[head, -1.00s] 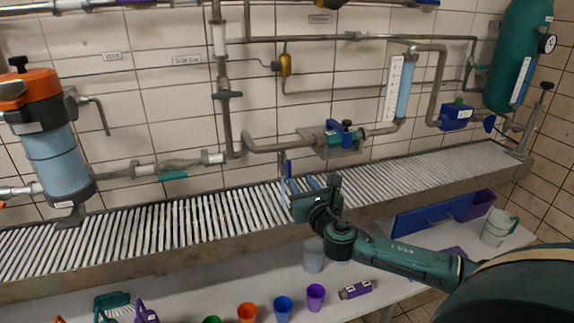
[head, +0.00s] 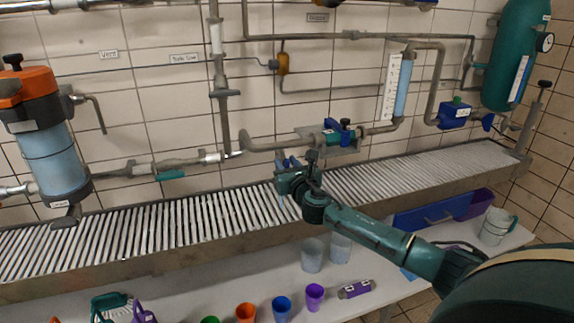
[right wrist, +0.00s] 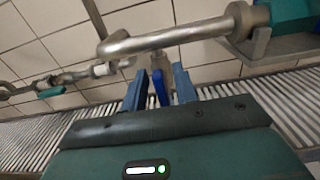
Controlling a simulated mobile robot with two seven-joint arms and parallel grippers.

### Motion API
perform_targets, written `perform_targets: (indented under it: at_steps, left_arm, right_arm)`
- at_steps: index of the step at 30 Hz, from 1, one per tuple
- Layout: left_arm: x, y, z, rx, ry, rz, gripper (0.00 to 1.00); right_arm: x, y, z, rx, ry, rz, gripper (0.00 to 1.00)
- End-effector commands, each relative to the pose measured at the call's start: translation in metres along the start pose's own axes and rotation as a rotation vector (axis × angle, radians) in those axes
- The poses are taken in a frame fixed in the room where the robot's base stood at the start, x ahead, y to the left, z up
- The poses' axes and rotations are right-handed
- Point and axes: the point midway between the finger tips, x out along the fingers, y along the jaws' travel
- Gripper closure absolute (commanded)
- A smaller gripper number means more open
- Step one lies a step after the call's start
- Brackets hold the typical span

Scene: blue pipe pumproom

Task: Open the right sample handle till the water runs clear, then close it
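A dark blue handle (right wrist: 160,88) shows in the right wrist view, below a metal valve body (right wrist: 180,64) on the grey pipe. My right gripper (right wrist: 160,92) is open, with one blue finger on each side of this handle. I cannot tell whether the fingers touch it. In the head view my right gripper (head: 288,163) is over the slatted trough (head: 190,225), below the grey pipe (head: 265,146). It hides most of the handle there. No running water can be made out. My left gripper is not in view.
Two clear beakers (head: 312,256) stand on the white table (head: 235,285) under my right arm. Coloured cups (head: 282,307) and a purple device (head: 355,289) are in front. A blue-handled valve (head: 346,133) is right of the gripper. A filter housing (head: 50,150) is at left.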

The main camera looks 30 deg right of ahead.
Motion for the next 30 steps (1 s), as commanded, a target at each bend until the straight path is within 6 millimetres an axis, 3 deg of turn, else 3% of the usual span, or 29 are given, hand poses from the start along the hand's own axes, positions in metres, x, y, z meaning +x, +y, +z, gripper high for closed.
perform_targets:
  at_steps: [10,22,30]
  left_arm:
    - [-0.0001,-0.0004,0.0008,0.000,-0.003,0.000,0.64]
    - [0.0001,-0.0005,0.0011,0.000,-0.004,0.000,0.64]
    - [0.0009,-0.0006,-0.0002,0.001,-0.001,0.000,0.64]
  right_arm:
    - [-0.0003,-0.0003,0.0000,0.000,0.000,0.000,1.00]
    - [-0.0003,-0.0007,-0.0001,0.021,0.000,-0.001,1.00]
    - [-0.0003,-0.0022,-0.0005,0.155,0.000,0.000,1.00]
